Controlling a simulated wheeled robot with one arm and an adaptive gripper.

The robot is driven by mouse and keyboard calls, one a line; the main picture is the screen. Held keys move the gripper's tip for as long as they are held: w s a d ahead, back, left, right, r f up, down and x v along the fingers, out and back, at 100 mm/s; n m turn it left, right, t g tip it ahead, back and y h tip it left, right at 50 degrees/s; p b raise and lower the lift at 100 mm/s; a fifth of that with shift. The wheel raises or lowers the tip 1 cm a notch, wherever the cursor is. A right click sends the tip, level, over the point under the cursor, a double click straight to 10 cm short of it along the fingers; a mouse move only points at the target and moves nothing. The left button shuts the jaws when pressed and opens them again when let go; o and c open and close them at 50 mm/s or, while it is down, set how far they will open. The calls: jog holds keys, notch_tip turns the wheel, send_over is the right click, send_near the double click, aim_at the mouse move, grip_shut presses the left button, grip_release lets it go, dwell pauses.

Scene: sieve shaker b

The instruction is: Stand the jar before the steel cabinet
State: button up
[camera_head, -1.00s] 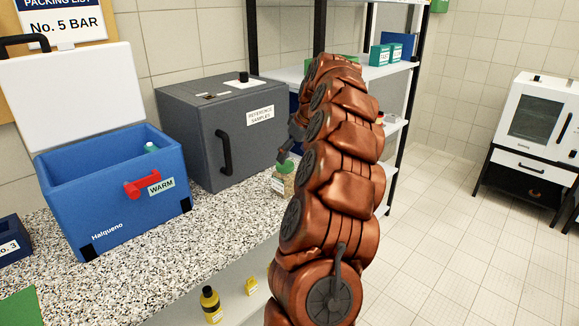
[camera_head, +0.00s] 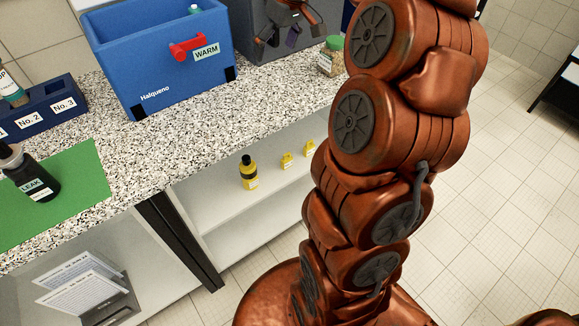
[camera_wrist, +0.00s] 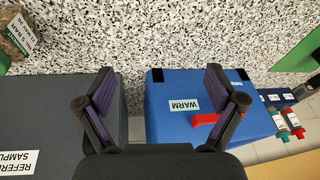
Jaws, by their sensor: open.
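The jar (camera_head: 331,60) has a green lid, a white label and brownish contents. It stands upright on the speckled counter, near the right end of the cabinet's front. The jar (camera_wrist: 20,36) also shows at the upper left of the wrist view, partly cut off. The dark grey cabinet (camera_head: 252,42), mostly out of frame, bears a "REFERENCE SAMPLES" label in the wrist view (camera_wrist: 18,162). My gripper (camera_head: 290,28) is in front of the cabinet, left of the jar and apart from it. In the wrist view my gripper (camera_wrist: 160,92) is open and empty, its fingers over the cabinet and the blue box.
The open blue box (camera_head: 165,60) with a red latch stands left of the cabinet. A numbered rack (camera_head: 45,108), a green mat (camera_head: 75,180) and a dark "LEAK" bottle (camera_head: 32,175) are further left. Yellow containers (camera_head: 249,172) stand on the shelf below. Bare counter (camera_head: 245,100) lies in front.

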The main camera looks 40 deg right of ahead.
jog(key=s+a+f+g, duration=0.2)
jog(key=s+a, duration=0.5)
jog(key=a, duration=0.4)
jog(key=s+a+f+g, duration=0.1)
jog(key=s+a+f, duration=0.2)
jog(key=s, duration=0.5)
jog(key=s+a+f+m+g+h, duration=0.1)
jog(key=s+a+f, duration=0.1)
jog(key=s, duration=0.6)
jog(key=s+a+f, duration=0.3)
jog(key=s+f, duration=0.1)
jog(key=s, duration=0.4)
jog(key=shift+s+a+f+m+g+h, duration=0.15)
jog(key=shift+a+f+m+g+h, duration=0.15)
jog(key=shift+a+g+h, duration=0.1)
jog(key=shift+r, duration=0.1)
